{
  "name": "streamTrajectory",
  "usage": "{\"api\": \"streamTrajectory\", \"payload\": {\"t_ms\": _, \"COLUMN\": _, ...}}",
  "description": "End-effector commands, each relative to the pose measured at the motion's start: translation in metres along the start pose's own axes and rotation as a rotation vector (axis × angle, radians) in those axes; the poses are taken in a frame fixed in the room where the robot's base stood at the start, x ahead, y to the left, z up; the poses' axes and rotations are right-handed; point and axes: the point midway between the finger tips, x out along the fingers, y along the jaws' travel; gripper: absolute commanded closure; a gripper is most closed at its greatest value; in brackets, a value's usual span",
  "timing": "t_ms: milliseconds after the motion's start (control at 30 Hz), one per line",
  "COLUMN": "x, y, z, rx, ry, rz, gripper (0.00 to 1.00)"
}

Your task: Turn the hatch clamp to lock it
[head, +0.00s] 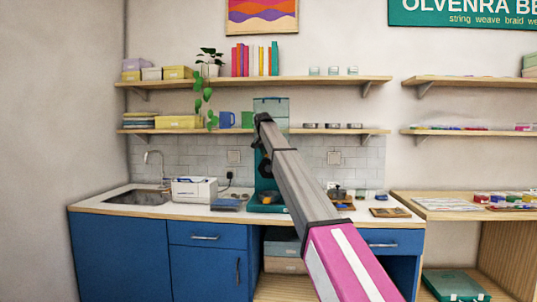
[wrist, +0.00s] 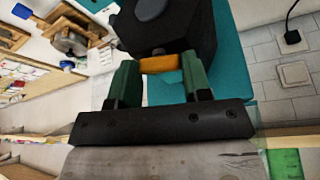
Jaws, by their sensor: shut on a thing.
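A teal machine (head: 264,185) with a clear hopper (head: 270,105) on top stands on the counter behind my arm. In the wrist view its teal body (wrist: 232,50) fills the upper middle. An orange bar (wrist: 160,63), seemingly the handle of the hatch clamp, sits against a black many-sided housing (wrist: 165,30) with a grey knob. My gripper (wrist: 160,70) has its green fingers on either side of the orange bar and is shut on it. In the head view my arm covers much of the machine, and the fingers cannot be made out. Whether the clamp is locked cannot be told.
A white appliance (head: 194,190) and a sink (head: 140,197) are on the counter to the left. Small wooden items (head: 390,212) lie to the right. A shelf (head: 340,131) runs above the counter. A wall socket (wrist: 294,74) shows in the wrist view.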

Motion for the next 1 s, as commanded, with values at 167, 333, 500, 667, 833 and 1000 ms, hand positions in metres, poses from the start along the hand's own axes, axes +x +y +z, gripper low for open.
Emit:
{"api": "streamTrajectory", "payload": {"t_ms": 167, "x": -0.0004, "y": -0.0023, "z": -0.0011, "rx": 0.152, "ry": -0.001, "rz": 0.064, "gripper": 0.79}}
{"api": "streamTrajectory", "payload": {"t_ms": 333, "x": -0.0005, "y": -0.0036, "z": -0.0013, "rx": 0.291, "ry": 0.0, "rz": 0.121, "gripper": 0.79}}
{"api": "streamTrajectory", "payload": {"t_ms": 500, "x": -0.0003, "y": -0.0046, "z": -0.0015, "rx": 0.408, "ry": 0.0, "rz": 0.169, "gripper": 0.79}}
{"api": "streamTrajectory", "payload": {"t_ms": 667, "x": -0.0002, "y": -0.0049, "z": -0.0016, "rx": 0.492, "ry": 0.0, "rz": 0.203, "gripper": 0.79}}
{"api": "streamTrajectory", "payload": {"t_ms": 833, "x": 0.0, "y": -0.005, "z": -0.0015, "rx": 0.549, "ry": 0.0, "rz": 0.227, "gripper": 0.79}}
{"api": "streamTrajectory", "payload": {"t_ms": 1000, "x": 0.0001, "y": -0.0051, "z": -0.0014, "rx": 0.577, "ry": 0.0, "rz": 0.238, "gripper": 0.79}}
